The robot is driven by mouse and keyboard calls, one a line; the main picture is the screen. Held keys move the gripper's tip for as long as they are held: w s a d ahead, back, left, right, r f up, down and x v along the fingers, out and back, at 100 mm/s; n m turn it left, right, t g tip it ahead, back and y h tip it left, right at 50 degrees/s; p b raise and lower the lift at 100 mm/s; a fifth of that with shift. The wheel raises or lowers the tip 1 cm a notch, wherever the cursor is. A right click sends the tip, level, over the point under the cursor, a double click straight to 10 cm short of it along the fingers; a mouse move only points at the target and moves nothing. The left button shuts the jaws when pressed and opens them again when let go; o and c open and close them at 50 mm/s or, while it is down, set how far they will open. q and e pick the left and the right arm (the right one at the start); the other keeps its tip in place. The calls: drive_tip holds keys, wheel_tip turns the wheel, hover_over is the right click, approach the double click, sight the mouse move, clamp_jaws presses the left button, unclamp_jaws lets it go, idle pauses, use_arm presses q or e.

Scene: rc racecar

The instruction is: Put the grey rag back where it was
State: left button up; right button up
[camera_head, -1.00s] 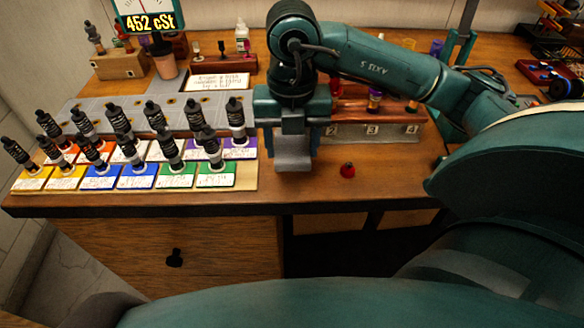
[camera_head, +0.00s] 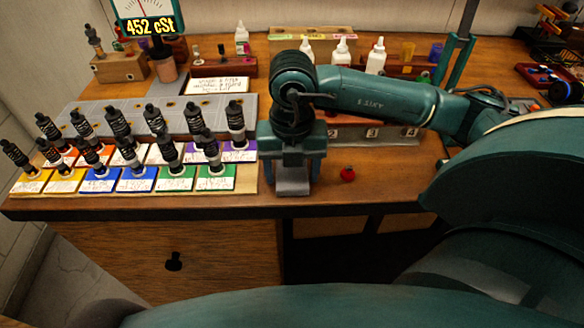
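My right gripper (camera_head: 293,168) points down over the front part of the wooden bench, right of the bottle rows. A grey piece that looks like the grey rag (camera_head: 292,181) sits between its two fingers and spans the gap. The rag's lower edge is close to the bench's front edge; I cannot tell whether it touches the bench top. The gripper hides the upper part of the rag. My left gripper is not in view.
Several dark bottles (camera_head: 205,148) stand on coloured cards to the left. A small red object (camera_head: 347,174) lies just right of the gripper. A numbered rack (camera_head: 372,134) and white bottles (camera_head: 376,58) are behind the arm. The bench front right of the red object is clear.

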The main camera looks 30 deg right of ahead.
sight(292, 176)
drive_tip(key=shift+o, duration=1.2)
drive_tip(key=shift+r, duration=0.1)
drive_tip(key=shift+r, duration=0.3)
wheel_tip(292, 176, up, 12)
drive_tip(key=shift+f+p, duration=0.2)
drive_tip(key=shift+p, duration=0.2)
